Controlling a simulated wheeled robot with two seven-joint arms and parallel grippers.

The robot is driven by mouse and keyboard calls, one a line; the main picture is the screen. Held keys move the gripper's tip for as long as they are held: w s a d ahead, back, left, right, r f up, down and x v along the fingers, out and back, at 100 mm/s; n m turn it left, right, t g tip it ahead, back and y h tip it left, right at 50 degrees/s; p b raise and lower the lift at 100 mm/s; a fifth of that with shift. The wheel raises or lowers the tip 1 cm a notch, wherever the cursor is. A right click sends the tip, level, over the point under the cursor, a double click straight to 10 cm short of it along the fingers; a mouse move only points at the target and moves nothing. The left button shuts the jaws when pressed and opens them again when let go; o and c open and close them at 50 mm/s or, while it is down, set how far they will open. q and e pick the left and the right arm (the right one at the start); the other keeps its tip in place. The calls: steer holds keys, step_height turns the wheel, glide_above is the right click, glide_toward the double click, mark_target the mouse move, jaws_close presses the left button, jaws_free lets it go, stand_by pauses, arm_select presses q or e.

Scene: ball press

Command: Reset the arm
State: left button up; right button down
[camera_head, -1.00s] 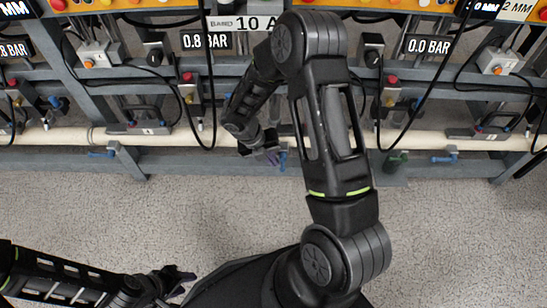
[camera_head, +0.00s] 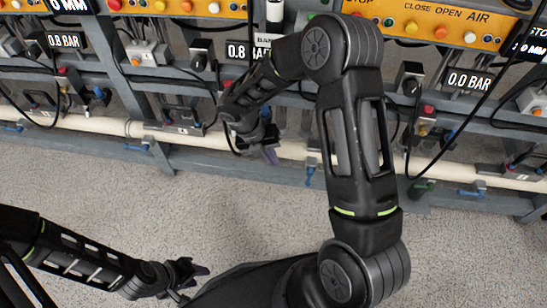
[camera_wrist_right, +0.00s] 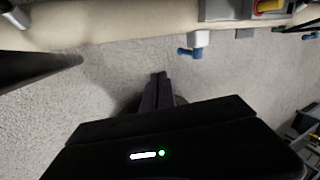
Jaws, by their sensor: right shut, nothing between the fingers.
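My right arm rises from the bottom right in the head view and bends over at the top. Its gripper (camera_head: 270,154) points down in front of the pale pipe, near a blue valve handle. In the right wrist view its fingers (camera_wrist_right: 159,88) are together with nothing between them, over the grey floor. My left arm lies low at the left. Its gripper (camera_head: 190,272) hangs over the floor at the bottom, and the fingers look spread apart and empty.
The press bench (camera_head: 205,70) runs across the back with orange button panels (camera_head: 435,28), pressure displays and hanging black cables. A pale pipe (camera_head: 216,141) runs along its front. Blue valve handles (camera_head: 309,175) stick out below. The speckled floor (camera_head: 120,190) in front is clear.

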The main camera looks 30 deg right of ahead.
stand_by(0.3)
steer(key=s+a+f+m+t+y, duration=0.15)
steer(key=a+f+m+y, duration=0.25)
steer(key=a+m, duration=0.45)
steer(key=s+a+f+m+t+y, duration=0.1)
steer(key=s+a+f+m+y, duration=0.15)
steer(key=a+m, duration=0.65)
steer(key=s+f+m+y, duration=0.2)
steer(key=s+f+m, duration=0.3)
steer(key=s+m, duration=0.85)
step_height(320, 180, up, 19)
steer(key=p, duration=1.9)
steer(key=shift+a+m+p, duration=0.35)
steer(key=shift+a+m, duration=0.05)
steer(key=shift+a, duration=0.05)
steer(key=shift+w+h, duration=0.1)
steer(key=shift+h, duration=0.15)
